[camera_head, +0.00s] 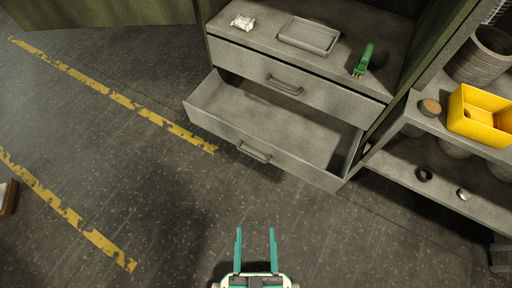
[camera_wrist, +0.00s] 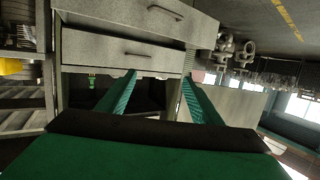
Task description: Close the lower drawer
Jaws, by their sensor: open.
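The lower drawer (camera_head: 258,152) of the grey cabinet is pulled far out in the head view, and its inside looks empty. Its bar handle (camera_head: 254,151) is on the front panel. The upper drawer (camera_head: 285,84) above it is shut or nearly so. The wrist view appears upside down, with the lower drawer (camera_wrist: 200,25) at the top and the upper drawer (camera_wrist: 100,52) below it. My gripper (camera_head: 255,232) is open and empty, its two teal fingers apart in front of the drawer, not touching it. Its fingers also show in the wrist view (camera_wrist: 158,78).
On the cabinet top are a grey tray (camera_head: 308,36), a green tool (camera_head: 363,61) and a pale metal part (camera_head: 243,22). A shelf (camera_head: 435,185) with a yellow bin (camera_head: 480,117) stands at right. The floor between gripper and drawer is clear.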

